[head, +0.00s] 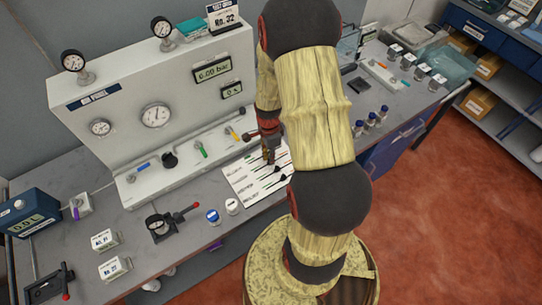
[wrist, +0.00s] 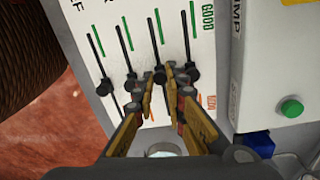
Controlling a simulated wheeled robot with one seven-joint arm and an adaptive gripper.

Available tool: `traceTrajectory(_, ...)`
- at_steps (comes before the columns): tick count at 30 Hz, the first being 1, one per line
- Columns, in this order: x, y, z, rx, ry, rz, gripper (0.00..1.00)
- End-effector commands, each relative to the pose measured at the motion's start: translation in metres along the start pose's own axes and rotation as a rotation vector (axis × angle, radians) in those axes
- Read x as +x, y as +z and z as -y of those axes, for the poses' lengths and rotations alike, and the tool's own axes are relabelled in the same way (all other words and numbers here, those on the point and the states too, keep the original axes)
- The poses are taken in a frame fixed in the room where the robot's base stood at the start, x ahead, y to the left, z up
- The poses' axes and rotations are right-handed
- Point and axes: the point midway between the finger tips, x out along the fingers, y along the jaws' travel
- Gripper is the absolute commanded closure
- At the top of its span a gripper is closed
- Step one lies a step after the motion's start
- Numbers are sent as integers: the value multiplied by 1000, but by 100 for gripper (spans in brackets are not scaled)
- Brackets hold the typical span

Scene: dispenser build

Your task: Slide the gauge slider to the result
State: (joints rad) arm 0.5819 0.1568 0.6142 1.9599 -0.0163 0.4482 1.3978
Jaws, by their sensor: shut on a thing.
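A white gauge board (wrist: 215,60) carries several parallel slots with dark slider knobs. In the wrist view, green marks line one end of the slots and orange marks the other. The word GOOD stands at the green end. My gripper (wrist: 168,76) is down at the board, shut on a gauge slider knob, third from the left in the wrist view, which the fingers largely hide. Other slider knobs (wrist: 104,88) sit to its left, and one (wrist: 193,73) to its right. In the head view, my gripper (head: 268,158) is over the upper part of the board (head: 236,188).
A white panel with gauges (head: 155,115) and coloured levers stands behind the board. Two small jars (head: 212,216) stand just left of the board. A clamp-like device with a red handle (head: 163,226) is further left. A box with a green button (wrist: 291,107) is beside the board.

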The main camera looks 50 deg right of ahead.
Motion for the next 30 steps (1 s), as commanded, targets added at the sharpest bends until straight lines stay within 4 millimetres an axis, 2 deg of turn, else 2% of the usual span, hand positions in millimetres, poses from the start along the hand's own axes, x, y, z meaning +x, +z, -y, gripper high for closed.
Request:
traceTrajectory(6, -1, 38, -4, -6, -6, -1, 100)
traceTrajectory(12, -1, 61, -7, -3, -6, 0, 100)
traceTrajectory(22, -1, 65, -8, 0, -6, 0, 100)
traceTrajectory(23, -1, 65, -8, 0, -6, 1, 87)
traceTrajectory(27, -1, 65, -8, 0, -5, 0, 79)
traceTrajectory(30, -1, 64, -9, 0, -4, 0, 78)
